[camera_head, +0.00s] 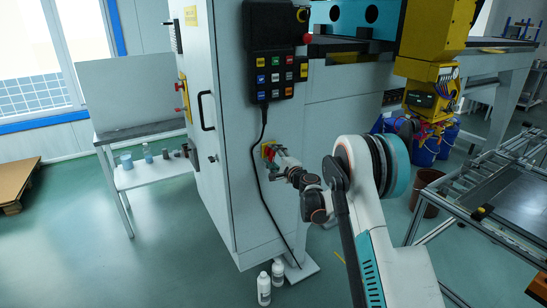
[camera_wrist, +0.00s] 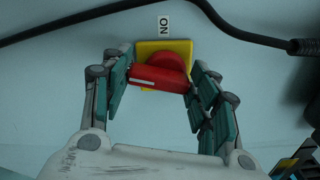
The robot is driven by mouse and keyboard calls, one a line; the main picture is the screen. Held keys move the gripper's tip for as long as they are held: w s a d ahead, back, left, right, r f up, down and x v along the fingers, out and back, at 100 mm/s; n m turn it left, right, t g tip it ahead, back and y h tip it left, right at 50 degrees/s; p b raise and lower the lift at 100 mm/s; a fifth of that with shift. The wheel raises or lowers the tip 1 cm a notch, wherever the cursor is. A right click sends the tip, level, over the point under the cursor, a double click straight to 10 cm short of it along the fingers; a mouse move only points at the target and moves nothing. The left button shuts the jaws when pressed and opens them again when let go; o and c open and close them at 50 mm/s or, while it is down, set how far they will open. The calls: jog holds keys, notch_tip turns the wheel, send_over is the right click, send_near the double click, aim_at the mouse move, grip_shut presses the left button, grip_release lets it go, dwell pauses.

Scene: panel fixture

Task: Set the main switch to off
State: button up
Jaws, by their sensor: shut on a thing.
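The main switch (camera_wrist: 158,76) is a red rotary handle with a white line, on a yellow plate (camera_wrist: 180,47). An "ON" label (camera_wrist: 164,25) sits beside the plate, turned sideways in the wrist view. The white line lies nearly level in that view, slightly tilted. My gripper (camera_wrist: 160,70) has its teal-padded fingers on both sides of the red handle and is shut on it. In the head view the switch (camera_head: 266,151) is on the cabinet's side, partly hidden by my gripper (camera_head: 273,154).
The grey cabinet (camera_head: 237,180) carries a black button pendant (camera_head: 275,50), whose cable (camera_head: 257,165) hangs beside the switch. White bottles (camera_head: 264,288) stand on the floor below. A conveyor frame (camera_head: 490,195) is at the right. A yellow machine (camera_head: 436,30) stands behind my arm.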

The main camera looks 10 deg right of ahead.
jog(key=shift+f+n, duration=0.1)
jog(key=shift+n, duration=1.3)
jog(key=shift+d, duration=0.1)
jog(key=o, duration=1.1)
jog(key=shift+c, duration=0.2)
jog(key=v, duration=1.2)
